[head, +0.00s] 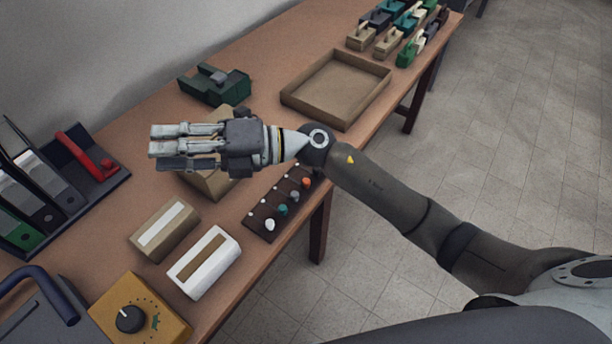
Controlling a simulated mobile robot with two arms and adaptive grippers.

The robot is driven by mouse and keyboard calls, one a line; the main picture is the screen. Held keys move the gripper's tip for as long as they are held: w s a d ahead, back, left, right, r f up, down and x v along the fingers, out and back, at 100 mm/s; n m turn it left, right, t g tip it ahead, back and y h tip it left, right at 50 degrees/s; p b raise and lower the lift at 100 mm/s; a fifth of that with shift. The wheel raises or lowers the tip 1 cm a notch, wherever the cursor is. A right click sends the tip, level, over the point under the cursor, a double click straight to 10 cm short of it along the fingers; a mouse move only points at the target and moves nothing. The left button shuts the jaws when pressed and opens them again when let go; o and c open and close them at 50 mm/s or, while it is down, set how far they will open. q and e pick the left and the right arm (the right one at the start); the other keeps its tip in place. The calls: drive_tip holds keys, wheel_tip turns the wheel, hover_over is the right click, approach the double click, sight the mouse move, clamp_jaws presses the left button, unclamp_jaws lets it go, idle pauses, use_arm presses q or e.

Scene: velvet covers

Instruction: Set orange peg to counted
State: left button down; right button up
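A dark peg board (262,229) lies near the table's front edge. The orange peg (306,182) stands in its far end, in the row with the teal peg (282,209), a grey peg (294,196) and a white peg (270,225). Small white dots run along the board's left side; any labels are too small to read. My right gripper (158,146) is to the left of the board and above the table, pointing left. Its fingers are straight and apart, with nothing between them. My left gripper is not in view.
A tan box (215,182) sits partly hidden beneath my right gripper. Tan (164,231) and white (204,262) blocks lie in front, beside a yellow dial box (140,312). An empty tray (336,88), a green device (214,86) and a binder rack (100,192) stand around.

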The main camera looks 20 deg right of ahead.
wheel_tip(320, 180, down, 6)
drive_tip(key=s+n+g+h, duration=0.1)
drive_tip(key=n+g+h, duration=0.2)
drive_tip(key=n+h, duration=0.15)
drive_tip(key=h, duration=1.5)
hover_over(306, 181)
wheel_tip(306, 181, down, 8)
drive_tip(key=shift+t, duration=0.3)
wheel_tip(306, 181, down, 10)
drive_tip(key=shift+f+p, duration=0.2)
drive_tip(key=shift+p, duration=0.65)
drive_tip(key=shift+c, duration=0.4)
clamp_jaws()
